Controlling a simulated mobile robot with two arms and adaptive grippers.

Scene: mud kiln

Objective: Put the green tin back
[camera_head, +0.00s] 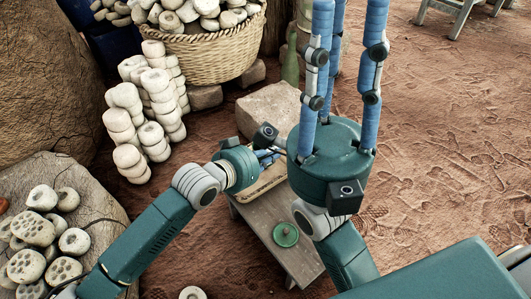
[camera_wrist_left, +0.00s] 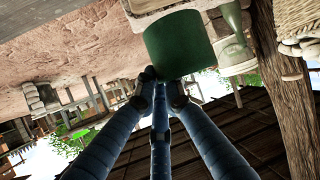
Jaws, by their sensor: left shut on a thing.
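The green tin (camera_wrist_left: 178,45) is a plain dark green cylinder in the left wrist view. The fingertips of my left gripper (camera_wrist_left: 162,78) are shut on it from below in that picture. In the head view my left gripper (camera_head: 270,155) is above the low bench (camera_head: 300,262), partly hidden by my right gripper, and I cannot make out the held tin there. A flat round green piece with a small knob (camera_head: 285,235) lies on the bench. My right gripper (camera_head: 336,60) points its blue fingers upward; their tips are cut off by the top edge.
A shallow tray (camera_head: 270,181) lies on the bench. A pale stone block (camera_head: 268,108) and a green bottle (camera_head: 291,62) stand behind. Stacked clay pieces (camera_head: 128,160), a wicker basket (camera_head: 212,62) and a loaded rock (camera_head: 85,195) are at left. Open dirt is at right.

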